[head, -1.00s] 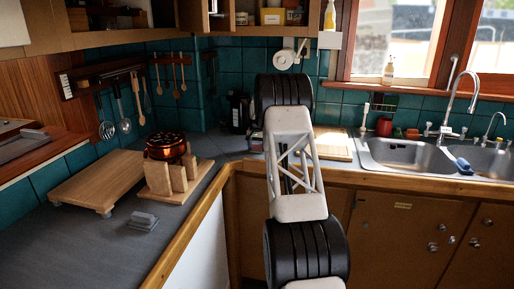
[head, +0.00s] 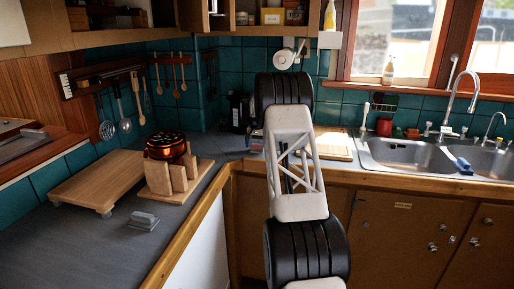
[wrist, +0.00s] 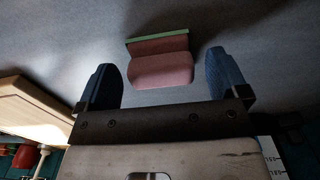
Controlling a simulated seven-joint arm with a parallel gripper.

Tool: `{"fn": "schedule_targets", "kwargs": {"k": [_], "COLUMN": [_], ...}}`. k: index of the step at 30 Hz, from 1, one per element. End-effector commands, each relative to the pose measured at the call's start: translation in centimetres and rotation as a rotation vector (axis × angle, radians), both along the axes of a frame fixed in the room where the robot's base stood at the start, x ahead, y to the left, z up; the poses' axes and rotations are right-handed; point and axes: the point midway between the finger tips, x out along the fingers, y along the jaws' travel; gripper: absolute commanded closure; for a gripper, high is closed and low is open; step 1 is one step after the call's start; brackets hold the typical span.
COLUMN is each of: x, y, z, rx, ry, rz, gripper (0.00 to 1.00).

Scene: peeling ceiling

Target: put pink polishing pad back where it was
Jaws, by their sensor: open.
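The pink polishing pad (wrist: 162,70) shows in the wrist view as a pink block with a flat, green-edged part behind it. It rests on the grey countertop (wrist: 60,45). My gripper (wrist: 160,60) is open, with one dark blue finger on each side of the pad. A gap shows between the pad and each finger, so it is not held. In the head view my own arm hides the gripper, and I cannot make out the pad there for certain.
A wooden board (head: 334,146) lies right of my arm; it also shows at left in the wrist view (wrist: 35,108). A red container (head: 384,126) stands near the sink (head: 400,154). A copper pot (head: 166,146), low wooden stand (head: 98,183) and grey block (head: 144,219) occupy the left counter.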

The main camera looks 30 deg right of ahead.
Motion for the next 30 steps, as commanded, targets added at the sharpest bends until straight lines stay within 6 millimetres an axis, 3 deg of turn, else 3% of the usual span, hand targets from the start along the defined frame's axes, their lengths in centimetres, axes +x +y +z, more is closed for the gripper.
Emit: {"fn": "schedule_targets", "kwargs": {"k": [18, 24, 30], "x": [0.0, 0.0, 0.0], "y": [0.0, 0.0, 0.0], "z": [9.0, 10.6, 11.0], "rx": [-0.001, -0.001, 0.0], "ry": [-0.002, -0.001, 0.0], "rz": [0.0, 0.0, 0.0], "gripper": [0.07, 0.07, 0.07]}}
